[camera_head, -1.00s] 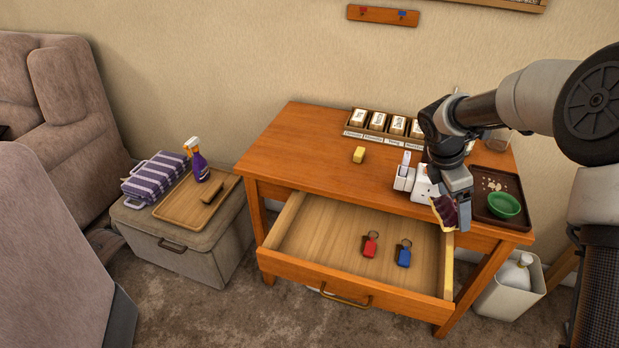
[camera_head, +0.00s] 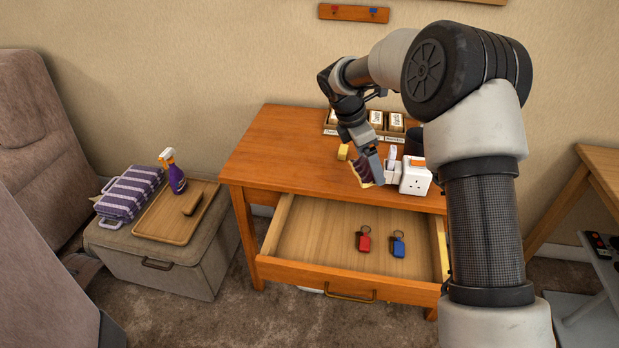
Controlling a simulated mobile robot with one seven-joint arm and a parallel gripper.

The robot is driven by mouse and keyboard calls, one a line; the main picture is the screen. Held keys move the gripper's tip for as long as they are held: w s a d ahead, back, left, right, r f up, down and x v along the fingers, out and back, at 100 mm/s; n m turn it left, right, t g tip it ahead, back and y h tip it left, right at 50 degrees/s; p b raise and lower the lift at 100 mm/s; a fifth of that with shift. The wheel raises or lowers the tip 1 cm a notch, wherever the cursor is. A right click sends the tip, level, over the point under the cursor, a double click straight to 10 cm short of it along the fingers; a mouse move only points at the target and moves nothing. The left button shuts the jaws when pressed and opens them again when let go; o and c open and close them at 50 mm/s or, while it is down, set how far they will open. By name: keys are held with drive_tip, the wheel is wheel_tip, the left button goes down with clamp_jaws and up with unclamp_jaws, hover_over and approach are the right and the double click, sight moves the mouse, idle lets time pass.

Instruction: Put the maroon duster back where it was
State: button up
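The maroon duster (camera_head: 362,171) is a small dark red cloth with a pale yellowish edge. My gripper (camera_head: 368,168) is shut on it and holds it above the front of the wooden table, near the open drawer's back edge. The fingertips are partly hidden by the gripper body and the cloth. I cannot tell whether the cloth touches the table.
The open drawer (camera_head: 330,225) holds a red key fob (camera_head: 363,240) and a blue key fob (camera_head: 398,245). A yellow block (camera_head: 343,152) and a white socket box (camera_head: 415,178) stand near the gripper. At left, a wooden tray (camera_head: 168,232) holds a purple spray bottle (camera_head: 174,174) and a brush (camera_head: 192,203).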

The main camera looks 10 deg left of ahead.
drive_tip(key=w+a+n+t+y, duration=0.35)
drive_tip(key=w+a+n, duration=0.35)
drive_tip(key=a+n, duration=0.45)
drive_tip(key=shift+n+g+y, duration=0.25)
drive_tip(key=shift+n+g, duration=0.1)
drive_tip(key=shift+n, duration=0.3)
drive_tip(key=f, duration=0.3)
drive_tip(key=d+f+b, duration=0.1)
drive_tip(key=f, duration=0.5)
drive_tip(key=shift+s+d+f+b, duration=0.1)
drive_tip(key=shift+d+f+b, duration=0.1)
drive_tip(key=shift+d+b, duration=0.15)
drive_tip(key=shift+f, duration=0.1)
drive_tip(key=o, duration=0.8)
drive_tip(key=shift+o, duration=0.2)
